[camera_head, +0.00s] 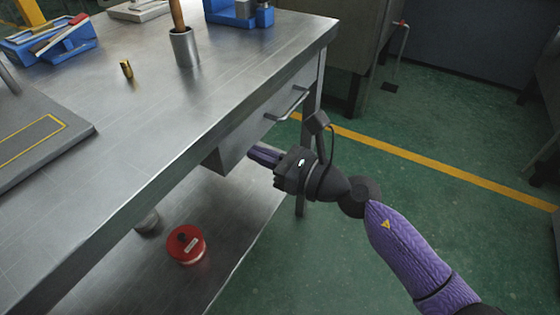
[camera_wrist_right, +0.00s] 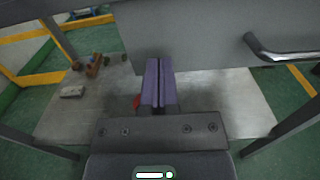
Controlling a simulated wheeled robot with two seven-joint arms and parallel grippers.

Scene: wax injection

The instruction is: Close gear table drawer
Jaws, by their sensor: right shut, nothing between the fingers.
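The gear table (camera_head: 215,90) has a grey metal top, with the drawer (camera_head: 245,138) hanging under its right edge. The drawer's bar handle (camera_head: 288,104) is on its front face; how far the drawer stands out is hard to tell. In the wrist view the drawer front (camera_wrist_right: 205,42) fills the upper middle, with the handle (camera_wrist_right: 285,50) at the right. My right gripper (camera_head: 255,153) is shut and empty, its purple fingers by the drawer's lower edge, away from the handle. The fingers also show in the wrist view (camera_wrist_right: 158,65); whether they touch the drawer is unclear. My left gripper is out of view.
A red round can (camera_head: 186,245) stands on the lower shelf (camera_head: 215,225). A metal cup (camera_head: 184,48), a small yellow item (camera_head: 126,69) and blue holders (camera_head: 50,42) are on the tabletop. Green floor (camera_head: 430,210) lies open to the right.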

